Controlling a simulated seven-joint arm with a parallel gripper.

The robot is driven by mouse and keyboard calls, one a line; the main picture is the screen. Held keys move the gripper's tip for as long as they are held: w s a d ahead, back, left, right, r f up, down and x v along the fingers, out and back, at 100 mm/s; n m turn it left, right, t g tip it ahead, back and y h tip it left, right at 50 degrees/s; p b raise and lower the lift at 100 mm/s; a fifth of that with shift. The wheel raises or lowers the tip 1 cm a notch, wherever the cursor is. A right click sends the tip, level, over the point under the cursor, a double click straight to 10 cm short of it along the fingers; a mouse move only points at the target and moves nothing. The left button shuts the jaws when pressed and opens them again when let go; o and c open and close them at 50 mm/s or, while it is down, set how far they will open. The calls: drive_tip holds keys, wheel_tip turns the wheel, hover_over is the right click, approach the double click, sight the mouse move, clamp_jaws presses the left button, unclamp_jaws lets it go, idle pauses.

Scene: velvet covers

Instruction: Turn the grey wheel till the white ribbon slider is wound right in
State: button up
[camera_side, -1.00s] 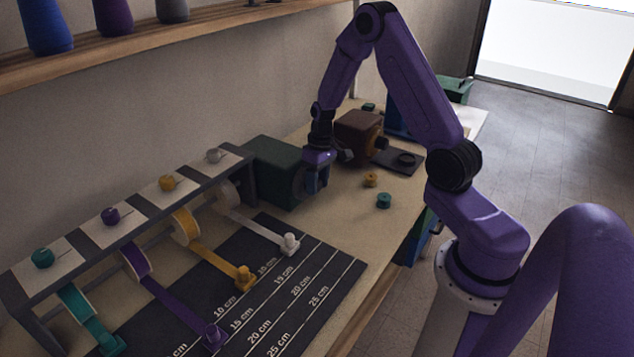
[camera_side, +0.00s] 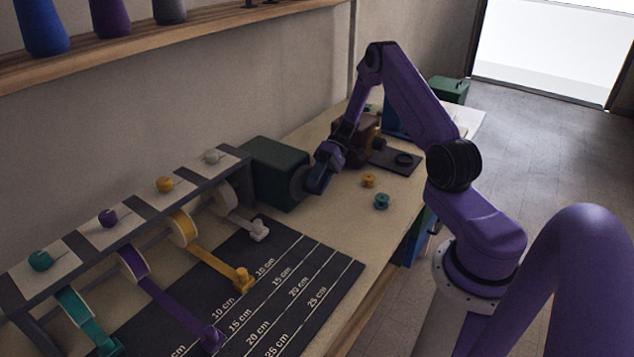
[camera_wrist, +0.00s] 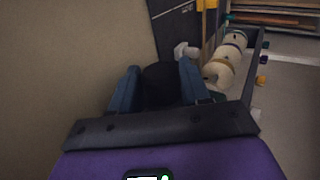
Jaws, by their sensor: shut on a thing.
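The grey wheel (camera_side: 299,184) is on the right face of the dark green box (camera_side: 270,166). My gripper (camera_side: 314,186) is at the wheel. In the wrist view the two blue fingers of my gripper (camera_wrist: 159,84) are shut on the wheel, a dark round shape (camera_wrist: 162,92). The white ribbon slider (camera_side: 259,231) rests near the top edge of the dark ruled mat, a short way from its white spool (camera_side: 224,195). It also shows in the wrist view (camera_wrist: 184,51).
Yellow (camera_side: 242,280), purple (camera_side: 211,338) and teal (camera_side: 109,346) sliders lie drawn out on the dark mat (camera_side: 300,290). A yellow bobbin (camera_side: 369,180) and a teal bobbin (camera_side: 381,201) stand on the table. A brown box (camera_side: 352,140) is behind my gripper.

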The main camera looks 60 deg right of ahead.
drive_tip(key=shift+s+d+f+y, duration=0.1)
drive_tip(key=shift+f+y, duration=0.05)
drive_tip(key=shift+y, duration=0.65)
drive_tip(key=shift+d+f+y, duration=0.1)
drive_tip(key=shift+y, duration=0.7)
drive_tip(key=shift+a, duration=0.1)
drive_tip(key=o, duration=1.1)
drive_tip(key=shift+c, duration=0.2)
